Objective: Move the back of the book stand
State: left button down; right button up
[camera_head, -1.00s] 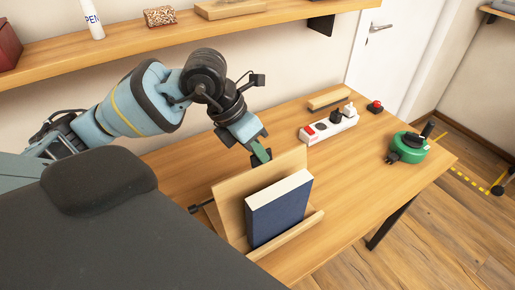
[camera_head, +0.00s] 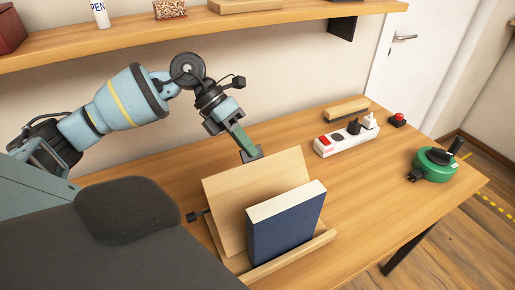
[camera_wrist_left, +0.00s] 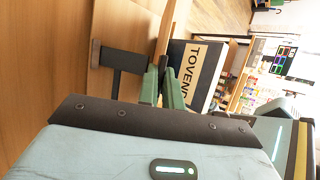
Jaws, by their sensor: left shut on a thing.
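The book stand has a light wooden back panel (camera_head: 228,195) and a front ledge (camera_head: 290,258), and it stands on the desk. A dark blue book (camera_head: 288,228) rests on the ledge in front of the back panel. My left gripper (camera_head: 250,154) is at the panel's top edge, its green fingers shut on the panel. In the left wrist view the fingers (camera_wrist_left: 164,84) close around the panel's edge (camera_wrist_left: 166,38), with the lettered book (camera_wrist_left: 197,70) just beyond. A dark support (camera_wrist_left: 122,62) shows behind the panel. My right gripper is out of view.
The desk (camera_head: 370,190) holds a white power strip (camera_head: 346,139), a red button (camera_head: 398,120) and a green round device (camera_head: 434,164) to the right. A shelf (camera_head: 235,25) runs above along the wall. Free desk lies right of the stand.

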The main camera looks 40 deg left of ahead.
pick_arm(q)
jog(key=shift+w+a+f, duration=0.1)
jog(key=shift+a+f, duration=0.15)
jog(key=c, duration=1.6)
grip_release()
jog(key=shift+o, duration=0.2)
jog(key=shift+r, duration=0.1)
